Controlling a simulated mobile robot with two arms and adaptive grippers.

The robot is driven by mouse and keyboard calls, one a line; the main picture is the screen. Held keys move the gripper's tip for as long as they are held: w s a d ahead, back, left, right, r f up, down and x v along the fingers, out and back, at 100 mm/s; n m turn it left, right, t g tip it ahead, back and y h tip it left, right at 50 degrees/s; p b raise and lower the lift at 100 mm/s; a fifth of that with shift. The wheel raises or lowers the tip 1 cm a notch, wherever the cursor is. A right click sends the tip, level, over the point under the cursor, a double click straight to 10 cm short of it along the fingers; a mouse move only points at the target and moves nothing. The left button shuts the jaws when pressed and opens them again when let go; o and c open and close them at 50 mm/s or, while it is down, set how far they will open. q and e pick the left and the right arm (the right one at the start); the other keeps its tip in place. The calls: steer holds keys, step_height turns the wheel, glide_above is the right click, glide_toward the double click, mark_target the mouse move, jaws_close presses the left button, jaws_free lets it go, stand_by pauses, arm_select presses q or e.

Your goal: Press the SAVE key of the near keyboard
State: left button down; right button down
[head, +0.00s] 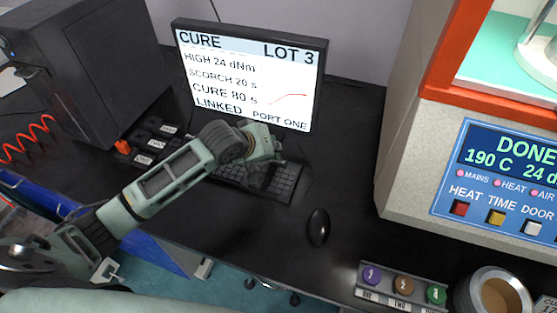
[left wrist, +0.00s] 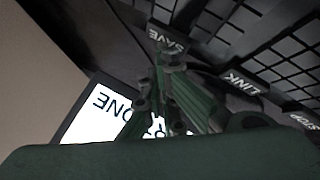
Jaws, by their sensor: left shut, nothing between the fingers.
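The keyboard (head: 287,188) lies on the dark bench below the monitor, partly covered by my left gripper (head: 266,176). Its keys are too small to read in the head view. In the left wrist view, the SAVE label (left wrist: 168,41), LINK label (left wrist: 245,83) and STOP label (left wrist: 302,122) lie along a row beside dark keys. My left gripper (left wrist: 168,62) is shut and empty, its dark green fingertips close to the SAVE label. I cannot tell whether the tips touch the key. My right gripper is not in view.
The monitor (head: 250,75) stands behind the keyboard. A black mouse (head: 318,227) lies to its right. Small labelled dark blocks (head: 150,144) are to the left. The rheometer (head: 410,165) stands at right. Numbered pots in a rack (head: 402,292) and a round cup (head: 495,290) are at front right.

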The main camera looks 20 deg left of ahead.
arm_select(q)
steer(key=shift+f, duration=0.45)
stand_by(0.4)
steer(key=shift+r+p, duration=0.9)
steer(key=shift+p, duration=0.35)
step_height(320, 180, up, 5)
steer(key=p, duration=0.5)
steer(key=shift+p, duration=0.4)
